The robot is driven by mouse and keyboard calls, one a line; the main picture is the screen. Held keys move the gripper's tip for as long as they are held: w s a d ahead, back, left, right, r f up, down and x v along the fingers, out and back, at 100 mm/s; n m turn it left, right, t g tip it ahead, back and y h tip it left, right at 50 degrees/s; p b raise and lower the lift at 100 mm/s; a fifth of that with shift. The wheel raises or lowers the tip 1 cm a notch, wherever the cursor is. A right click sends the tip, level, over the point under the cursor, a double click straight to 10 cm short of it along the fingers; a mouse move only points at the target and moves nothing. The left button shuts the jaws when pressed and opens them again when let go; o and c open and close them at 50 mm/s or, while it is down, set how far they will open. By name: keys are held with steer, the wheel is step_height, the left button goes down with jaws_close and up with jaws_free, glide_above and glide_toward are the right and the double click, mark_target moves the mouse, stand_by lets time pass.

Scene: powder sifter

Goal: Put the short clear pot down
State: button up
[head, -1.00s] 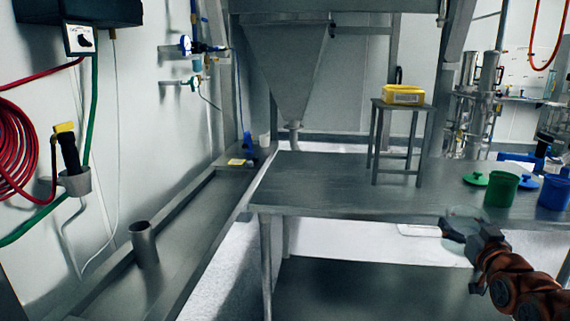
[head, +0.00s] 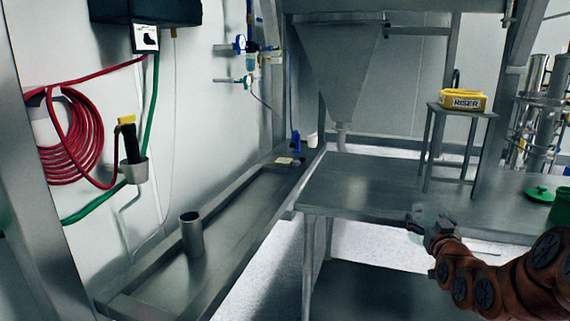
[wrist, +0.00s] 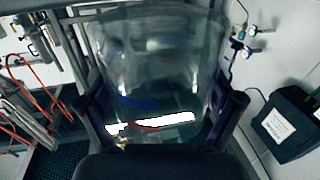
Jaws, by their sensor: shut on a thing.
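The short clear pot (wrist: 152,65) fills the middle of the wrist view, see-through, with the background showing through it. My gripper (wrist: 162,108) has one dark finger on each side of the pot and is shut on it. In the head view my gripper (head: 428,222) is at the right, in front of the steel table (head: 345,190). The pot is hard to make out there, and I cannot tell its height over the table.
A small stand (head: 455,112) on the table bears a yellow riser (head: 463,101). A green lid (head: 539,194) and green pot (head: 561,208) are at the right. A steel cup (head: 191,234) stands on the left bench (head: 240,205). The table's left part is bare.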

steer(key=w+a+n+y, duration=0.1)
steer(key=w+a, duration=0.4)
steer(key=a, duration=0.5)
steer(key=w+a+y, duration=0.1)
steer(key=w+a, duration=0.3)
steer(key=a, duration=0.7)
step_height(320, 180, up, 15)
steer(key=p, duration=1.6)
steer(key=shift+d+r+p, duration=0.2)
steer(key=shift+d+p, duration=0.05)
steer(key=shift+p, duration=0.05)
